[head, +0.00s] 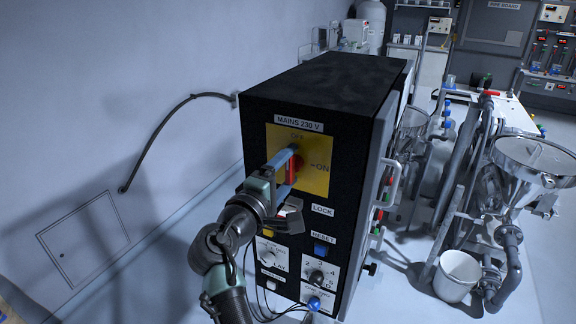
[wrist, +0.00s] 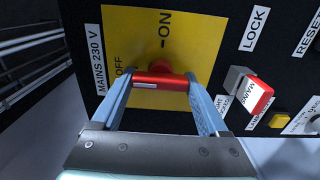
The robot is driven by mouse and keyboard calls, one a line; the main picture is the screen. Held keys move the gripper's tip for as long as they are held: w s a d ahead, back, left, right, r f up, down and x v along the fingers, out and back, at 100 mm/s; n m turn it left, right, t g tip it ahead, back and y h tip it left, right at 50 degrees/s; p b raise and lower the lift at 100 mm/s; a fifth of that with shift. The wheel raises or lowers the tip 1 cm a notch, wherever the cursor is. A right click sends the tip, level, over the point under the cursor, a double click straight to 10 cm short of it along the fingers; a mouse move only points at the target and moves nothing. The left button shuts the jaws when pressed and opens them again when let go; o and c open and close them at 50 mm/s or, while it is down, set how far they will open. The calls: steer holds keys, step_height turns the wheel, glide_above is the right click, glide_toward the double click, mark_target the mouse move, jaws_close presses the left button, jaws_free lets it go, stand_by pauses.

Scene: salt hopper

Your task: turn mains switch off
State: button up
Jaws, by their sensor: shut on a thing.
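The mains switch is a red rotary handle (wrist: 160,80) on a yellow plate (wrist: 205,35), under the "MAINS 230 V" label. In the head view the handle (head: 292,168) stands about upright, with OFF above it and ON to its right. In the wrist view its white mark lies on the half toward the OFF label. My gripper (wrist: 162,88) is shut on the handle, one blue finger at each end. In the head view my gripper (head: 284,166) hides part of the handle and the lower left of the plate.
A grey and red block (wrist: 255,92), a yellow button (wrist: 279,120) and a blue reset button (head: 321,250) sit close by on the black cabinet (head: 310,90). A hopper (head: 535,155) and a white bucket (head: 458,272) stand to the right.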

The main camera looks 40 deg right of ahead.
stand_by(0.4)
steer(key=o, duration=1.2)
steer(key=shift+o, duration=0.2)
steer(key=shift+a, duration=0.1)
steer(key=b+v, duration=0.4)
steer(key=v, duration=0.9)
steer(key=shift+b, duration=0.35)
